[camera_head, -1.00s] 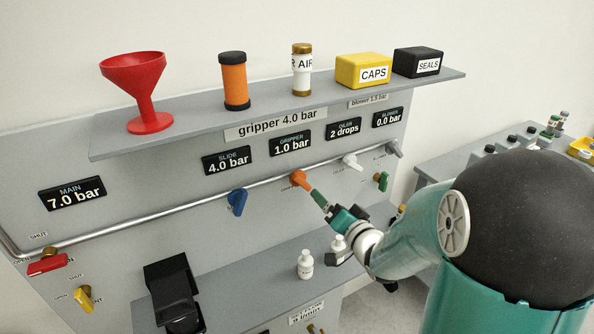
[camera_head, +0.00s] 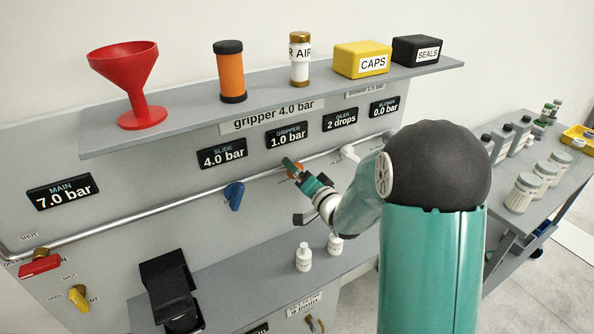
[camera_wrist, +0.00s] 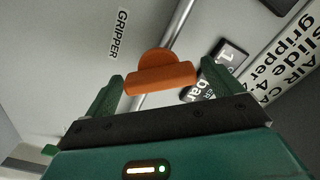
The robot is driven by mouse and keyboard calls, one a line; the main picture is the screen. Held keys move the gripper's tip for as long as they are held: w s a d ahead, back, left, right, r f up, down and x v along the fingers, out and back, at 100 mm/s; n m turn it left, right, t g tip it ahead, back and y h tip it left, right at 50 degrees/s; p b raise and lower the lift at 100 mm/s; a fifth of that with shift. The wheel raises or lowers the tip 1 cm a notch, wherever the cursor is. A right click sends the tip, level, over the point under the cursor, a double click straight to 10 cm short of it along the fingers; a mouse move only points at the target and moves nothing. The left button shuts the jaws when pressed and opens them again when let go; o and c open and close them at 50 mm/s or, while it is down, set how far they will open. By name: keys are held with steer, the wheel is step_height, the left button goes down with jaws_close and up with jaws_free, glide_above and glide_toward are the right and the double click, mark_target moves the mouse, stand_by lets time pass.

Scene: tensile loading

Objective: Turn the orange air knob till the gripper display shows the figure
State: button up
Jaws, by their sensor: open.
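The orange air knob (camera_wrist: 160,75) is on the grey panel, below the gripper display. In the wrist view it lies between the two open fingers of my gripper (camera_wrist: 160,88), with a gap on each side. In the head view the orange knob (camera_head: 296,172) is mostly hidden behind my gripper (camera_head: 292,167). The gripper display (camera_head: 287,136) reads 1.0 bar. It shows only partly in the wrist view (camera_wrist: 228,58). A label (camera_head: 267,116) above it reads "gripper 4.0 bar".
A metal pipe (camera_head: 150,211) runs along the panel. The blue slide knob (camera_head: 234,195) is left of my gripper, the white oiler knob (camera_head: 349,153) right. Above is a shelf (camera_head: 190,116) with a red funnel (camera_head: 132,80) and boxes. Two white bottles (camera_head: 304,258) stand on a lower ledge.

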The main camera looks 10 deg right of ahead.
steer(key=shift+x, duration=1.05)
steer(key=c, duration=1)
steer(key=shift+n, duration=0.3)
steer(key=n, duration=0.5)
steer(key=shift+s+a, duration=0.1)
steer(key=n, duration=0.6)
steer(key=shift+a+n, duration=0.1)
steer(key=shift+n, duration=0.2)
steer(key=n, duration=0.6)
steer(key=shift+a, duration=0.1)
steer(key=n, duration=0.5)
steer(key=shift+n, duration=0.4)
